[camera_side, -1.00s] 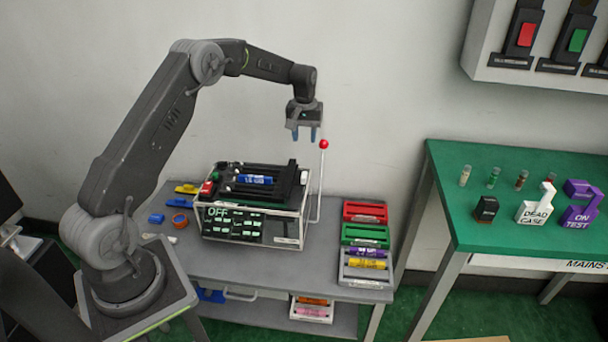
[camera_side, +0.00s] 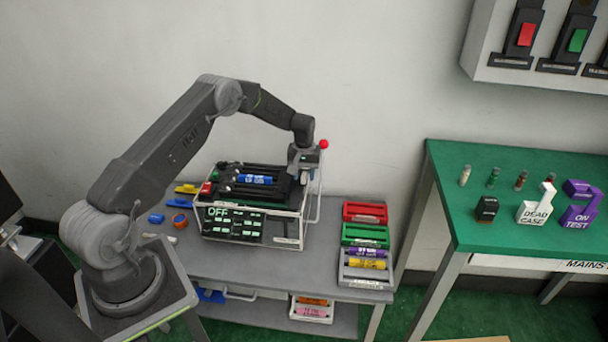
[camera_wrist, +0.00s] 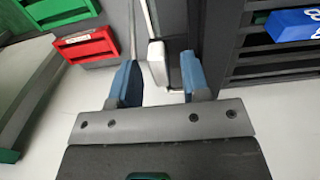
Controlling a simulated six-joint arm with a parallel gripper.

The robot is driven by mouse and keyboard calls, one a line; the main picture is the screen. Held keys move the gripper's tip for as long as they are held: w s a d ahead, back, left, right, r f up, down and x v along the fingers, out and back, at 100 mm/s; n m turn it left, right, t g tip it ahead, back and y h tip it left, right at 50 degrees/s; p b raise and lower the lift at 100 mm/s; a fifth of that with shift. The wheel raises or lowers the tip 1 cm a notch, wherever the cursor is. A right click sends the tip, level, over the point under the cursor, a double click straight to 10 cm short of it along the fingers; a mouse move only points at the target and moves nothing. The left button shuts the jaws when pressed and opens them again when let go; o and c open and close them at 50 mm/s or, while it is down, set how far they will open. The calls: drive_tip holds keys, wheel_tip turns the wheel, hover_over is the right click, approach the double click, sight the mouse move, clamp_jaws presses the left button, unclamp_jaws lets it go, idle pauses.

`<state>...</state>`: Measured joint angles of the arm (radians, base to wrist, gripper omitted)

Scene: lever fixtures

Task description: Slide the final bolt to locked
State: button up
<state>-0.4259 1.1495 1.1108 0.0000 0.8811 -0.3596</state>
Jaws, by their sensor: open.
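The bolt fixture is a boxed unit (camera_side: 250,228) with black slotted rails on top and a lit panel reading OFF. A blue labelled cylinder (camera_side: 255,179) lies in the rails; its end also shows in the wrist view (camera_wrist: 293,25). My gripper (camera_side: 304,175) is lowered at the right end of the unit, below the red ball knob (camera_side: 324,144). In the wrist view my gripper (camera_wrist: 157,82) is open, with blue fingers on either side of a white block (camera_wrist: 158,62) at the unit's edge. I cannot tell whether either finger touches it. The fingertips are hidden in the side view.
Red (camera_side: 365,212) and green (camera_side: 365,234) trays stand right of the unit, with a grey tray (camera_side: 366,281) holding purple and yellow cylinders. Small coloured items lie left of the unit. A green table (camera_side: 500,225) stands further right.

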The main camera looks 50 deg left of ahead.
drive_tip(key=shift+f, duration=0.2)
clamp_jaws()
idle(0.3)
